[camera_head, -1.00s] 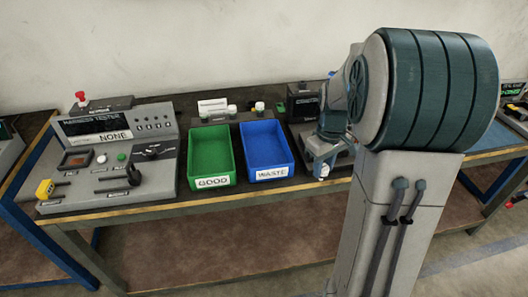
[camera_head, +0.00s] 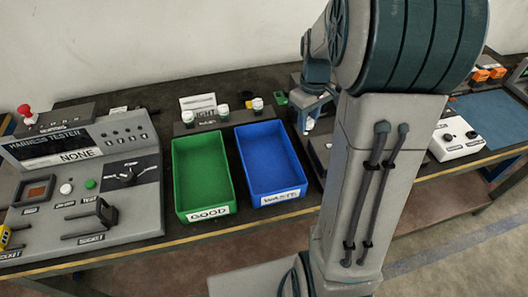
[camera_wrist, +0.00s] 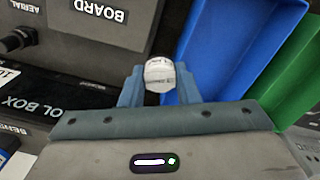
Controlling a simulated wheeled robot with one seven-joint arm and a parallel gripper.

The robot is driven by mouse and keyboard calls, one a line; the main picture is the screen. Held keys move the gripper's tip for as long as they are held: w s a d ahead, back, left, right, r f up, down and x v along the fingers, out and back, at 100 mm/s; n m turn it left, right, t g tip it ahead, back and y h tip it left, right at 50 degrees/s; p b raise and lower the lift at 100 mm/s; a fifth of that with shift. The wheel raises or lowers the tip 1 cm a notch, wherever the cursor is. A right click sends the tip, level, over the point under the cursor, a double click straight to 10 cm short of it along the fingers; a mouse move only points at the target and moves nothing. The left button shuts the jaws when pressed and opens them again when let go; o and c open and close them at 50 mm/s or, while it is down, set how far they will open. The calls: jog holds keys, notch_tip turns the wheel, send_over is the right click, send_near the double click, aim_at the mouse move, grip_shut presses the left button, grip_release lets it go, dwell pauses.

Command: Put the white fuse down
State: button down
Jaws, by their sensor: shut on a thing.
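The white fuse (camera_wrist: 160,74) is clamped between the two blue fingers of my gripper (camera_wrist: 160,86) in the wrist view.
The empty green GOOD bin (camera_head: 180,205) stands left of the blue bin. A rack (camera_head: 208,125) with several white-capped items stands behind them. The harness tester (camera_head: 130,205) is at the left, reading NONE. A grey box marked BOARD (camera_wrist: 90,22) is near the gripper.

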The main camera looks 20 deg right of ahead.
jog(key=a+f, duration=0.2)
jog(key=a, duration=0.1)
jog(key=a+f+p, duration=0.1)
jog(key=a+f, duration=0.1)
jog(key=a, duration=0.2)
jog(key=a+f, duration=0.2)
jog(key=a, duration=0.2)
jog(key=shift+s+f+p, duration=0.35)
jog(key=shift+p, duration=0.05)
jog(key=shift+f+p, duration=0.3)
jog(key=shift+f, duration=1.65)
jog(key=shift+f, duration=0.1)
jog(key=c, duration=1.1)
grip_release()
